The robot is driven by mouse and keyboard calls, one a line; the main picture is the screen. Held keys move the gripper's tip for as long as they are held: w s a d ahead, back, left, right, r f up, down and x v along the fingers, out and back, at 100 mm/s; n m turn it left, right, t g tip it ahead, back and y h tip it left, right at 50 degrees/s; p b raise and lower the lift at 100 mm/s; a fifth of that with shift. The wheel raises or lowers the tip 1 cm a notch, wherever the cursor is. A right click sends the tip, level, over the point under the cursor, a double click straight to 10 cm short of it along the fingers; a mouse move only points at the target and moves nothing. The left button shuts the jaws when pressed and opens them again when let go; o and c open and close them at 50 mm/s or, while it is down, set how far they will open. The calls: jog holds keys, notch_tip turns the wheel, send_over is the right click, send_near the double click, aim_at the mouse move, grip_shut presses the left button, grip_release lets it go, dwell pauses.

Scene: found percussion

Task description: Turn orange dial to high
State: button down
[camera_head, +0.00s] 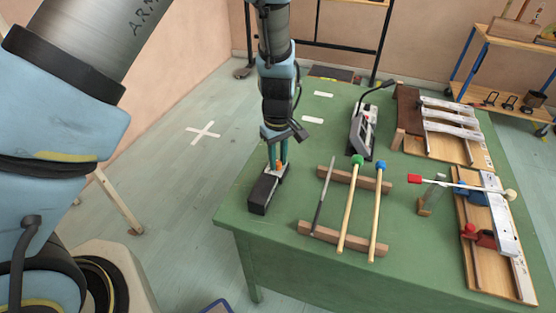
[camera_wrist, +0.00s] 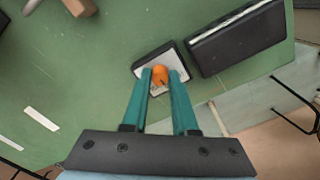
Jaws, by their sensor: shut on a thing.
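The orange dial (camera_wrist: 160,75) sits on a small box with a pale top and dark rim (camera_wrist: 140,70). In the wrist view my gripper (camera_wrist: 161,75) has its two teal fingers on either side of the dial, shut on it. A dark pointer mark shows on the dial, but I cannot read its setting or any high mark. In the head view my gripper (camera_head: 278,168) points down at the box near the table's left edge. A little orange of the dial (camera_head: 279,163) shows between the fingers there.
A black box (camera_head: 263,195) stands beside the dial box at the edge of the green table (camera_head: 290,275). To the right are a wooden rack (camera_head: 325,233) with mallets, a grey device (camera_head: 362,130) with a bent arm, and boards with metal bars (camera_head: 490,225).

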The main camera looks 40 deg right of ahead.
aim_at(278, 162)
jog(key=m+b, duration=0.1)
jog(key=m, duration=0.4)
jog(key=shift+m, duration=0.3)
jog(key=m+b, duration=0.1)
jog(key=m, duration=0.3)
jog(key=shift+m, duration=0.4)
jog(key=c, duration=0.7)
grip_release()
notch_tip(278, 162, up, 11)
jog(key=b, duration=0.2)
jog(key=shift+f+b, duration=0.1)
jog(key=shift+b, duration=0.25)
